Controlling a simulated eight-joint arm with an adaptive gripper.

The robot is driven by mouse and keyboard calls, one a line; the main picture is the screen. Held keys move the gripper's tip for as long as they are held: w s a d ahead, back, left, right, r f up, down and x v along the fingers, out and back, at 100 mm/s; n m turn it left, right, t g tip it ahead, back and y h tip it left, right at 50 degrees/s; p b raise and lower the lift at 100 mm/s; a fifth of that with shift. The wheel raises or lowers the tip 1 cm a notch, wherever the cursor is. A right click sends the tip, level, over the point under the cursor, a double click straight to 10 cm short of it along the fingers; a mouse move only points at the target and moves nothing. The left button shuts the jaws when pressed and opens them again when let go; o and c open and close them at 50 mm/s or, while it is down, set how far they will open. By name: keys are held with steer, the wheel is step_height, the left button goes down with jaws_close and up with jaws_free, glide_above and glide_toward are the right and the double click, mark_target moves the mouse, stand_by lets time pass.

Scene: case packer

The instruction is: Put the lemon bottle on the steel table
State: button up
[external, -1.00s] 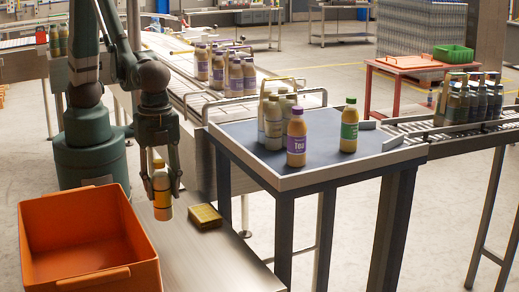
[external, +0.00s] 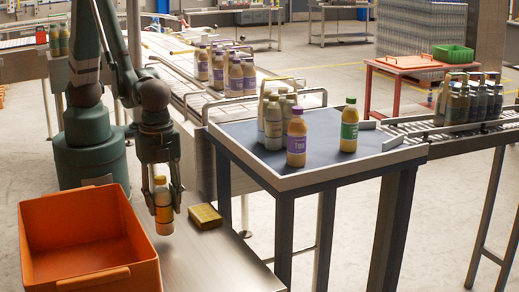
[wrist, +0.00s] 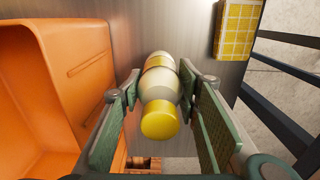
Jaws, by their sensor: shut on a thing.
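The lemon bottle (external: 163,208), with a yellow cap and a yellow-orange label, is upright between the fingers of my gripper (external: 162,190). In the wrist view, my gripper (wrist: 160,105) is shut on the bottle (wrist: 160,95), with a pad on each side and the yellow cap toward the camera. The steel table (external: 215,262) lies under the bottle. I cannot tell whether the bottle's base touches the table or hangs just above it.
An orange crate (external: 150,262) stands close to the left of the bottle. A yellow box (external: 205,216) lies to its right, also in the wrist view (wrist: 238,28). A blue-topped table (external: 255,160) with several bottles stands further right. The front of the steel table is clear.

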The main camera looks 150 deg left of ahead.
mark_target(160, 177)
steer(key=shift+f, duration=1.35)
steer(key=shift+f, duration=0.2)
steer(key=o, duration=1.1)
steer(key=shift+c, duration=0.2)
steer(key=shift+r, duration=0.25)
steer(key=shift+r, duration=5.95)
steer(key=shift+r, duration=0.1)
